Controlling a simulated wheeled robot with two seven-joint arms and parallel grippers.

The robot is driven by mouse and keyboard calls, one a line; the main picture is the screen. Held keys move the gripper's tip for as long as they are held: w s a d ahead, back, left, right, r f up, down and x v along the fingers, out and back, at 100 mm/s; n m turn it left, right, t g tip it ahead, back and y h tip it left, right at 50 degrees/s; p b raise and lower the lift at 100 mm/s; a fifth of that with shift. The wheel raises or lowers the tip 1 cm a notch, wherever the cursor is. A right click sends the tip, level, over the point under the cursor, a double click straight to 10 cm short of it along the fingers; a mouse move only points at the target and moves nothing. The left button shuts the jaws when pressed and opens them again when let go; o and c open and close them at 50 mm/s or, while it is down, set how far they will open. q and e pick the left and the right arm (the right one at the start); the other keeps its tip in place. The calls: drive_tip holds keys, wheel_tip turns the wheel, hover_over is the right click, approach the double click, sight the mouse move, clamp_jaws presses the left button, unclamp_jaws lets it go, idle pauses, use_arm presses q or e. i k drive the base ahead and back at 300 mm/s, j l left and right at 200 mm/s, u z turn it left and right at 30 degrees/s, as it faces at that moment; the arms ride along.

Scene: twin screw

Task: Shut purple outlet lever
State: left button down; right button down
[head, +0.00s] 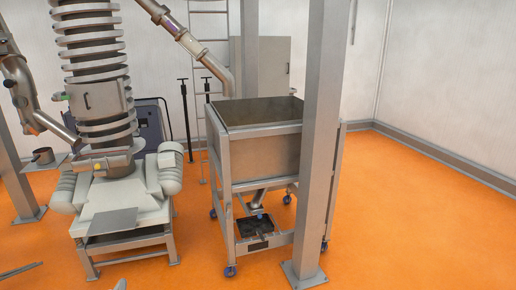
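No clearly purple lever can be made out. A steel hopper on wheels (262,155) stands right of centre, with a pipe-like outlet (257,198) under it. A tiny bluish spot (261,215) shows by this outlet; it is too small to tell whether it is a lever. A curved steel pipe (190,42) with a faint purple tint runs down behind the hopper. Neither of my grippers can be made out.
A ribbed column machine (103,110) on a pale base stands left of the hopper. A thick steel post (322,130) stands in front of the hopper's right side. A dark blue case (151,122) is behind the machine. Orange floor (430,215) is clear at right.

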sight(160, 14)
drive_tip(key=i+l, duration=0.15)
drive_tip(key=i, duration=0.25)
drive_tip(key=i+l, duration=0.1)
drive_tip(key=i, duration=0.25)
drive_tip(key=i+l+u, duration=0.1)
drive_tip(key=i, duration=0.3)
drive_tip(key=i+j, duration=0.25)
drive_tip(key=i, duration=0.15)
drive_tip(key=i+j, duration=0.2)
drive_tip(key=i, duration=0.2)
drive_tip(key=i+j, duration=0.25)
drive_tip(key=i, duration=0.2)
drive_tip(key=i+j, duration=0.25)
drive_tip(key=i, duration=0.15)
drive_tip(key=i+j, duration=0.15)
drive_tip(key=j, duration=0.2)
drive_tip(key=i+j+u, duration=0.1)
drive_tip(key=j, duration=0.25)
drive_tip(key=i+j, duration=0.2)
drive_tip(key=j, duration=0.1)
